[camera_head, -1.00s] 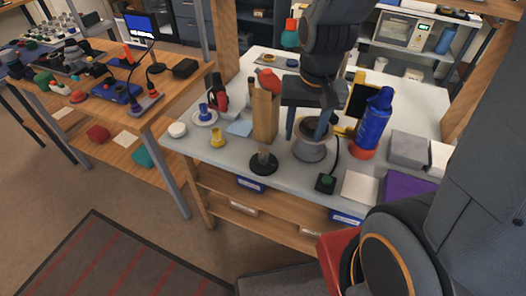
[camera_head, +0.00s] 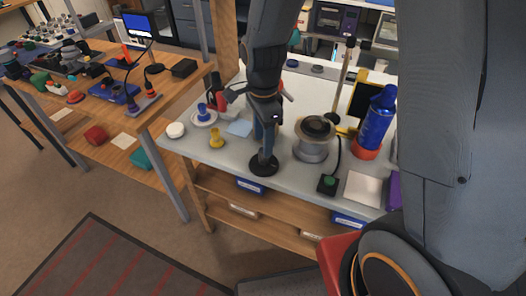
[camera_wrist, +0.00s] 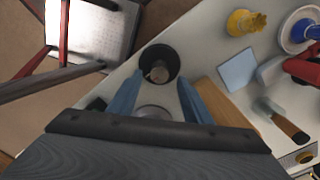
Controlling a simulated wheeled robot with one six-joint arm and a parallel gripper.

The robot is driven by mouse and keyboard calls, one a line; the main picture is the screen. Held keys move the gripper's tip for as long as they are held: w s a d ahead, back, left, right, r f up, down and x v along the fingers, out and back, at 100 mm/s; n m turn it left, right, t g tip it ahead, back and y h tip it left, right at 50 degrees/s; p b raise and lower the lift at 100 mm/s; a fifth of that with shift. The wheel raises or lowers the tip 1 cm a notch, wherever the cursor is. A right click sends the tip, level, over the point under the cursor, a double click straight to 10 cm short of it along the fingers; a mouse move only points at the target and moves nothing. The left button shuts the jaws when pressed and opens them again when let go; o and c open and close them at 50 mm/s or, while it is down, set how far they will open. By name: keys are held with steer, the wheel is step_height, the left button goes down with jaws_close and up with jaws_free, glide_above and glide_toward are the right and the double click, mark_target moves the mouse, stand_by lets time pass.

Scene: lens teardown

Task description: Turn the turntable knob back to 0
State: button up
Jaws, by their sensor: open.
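A black round base (camera_head: 257,169) stands near the front edge of the white table. A short grey-brown upright knob (camera_wrist: 158,73) rises from its middle in the wrist view; I take it for the turntable knob. My gripper (camera_head: 265,150) is open and points down over the base, its blue fingers hiding most of the knob in the head view. In the wrist view my gripper (camera_wrist: 159,82) has one finger on each side of the knob's line. I cannot tell whether they touch it. No scale marks are readable.
A grey round device (camera_head: 311,145) stands close to the right. A green-button box (camera_head: 328,184), a white pad (camera_head: 363,188) and a blue spray can (camera_head: 375,125) are further right. A yellow piece (camera_head: 216,139) is left. A wooden block (camera_wrist: 219,100) is close beside my right finger.

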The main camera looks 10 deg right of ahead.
steer(key=shift+f+p, duration=0.35)
steer(key=shift+f, duration=2.4)
steer(key=c, duration=1.1)
steer(key=shift+o, duration=0.2)
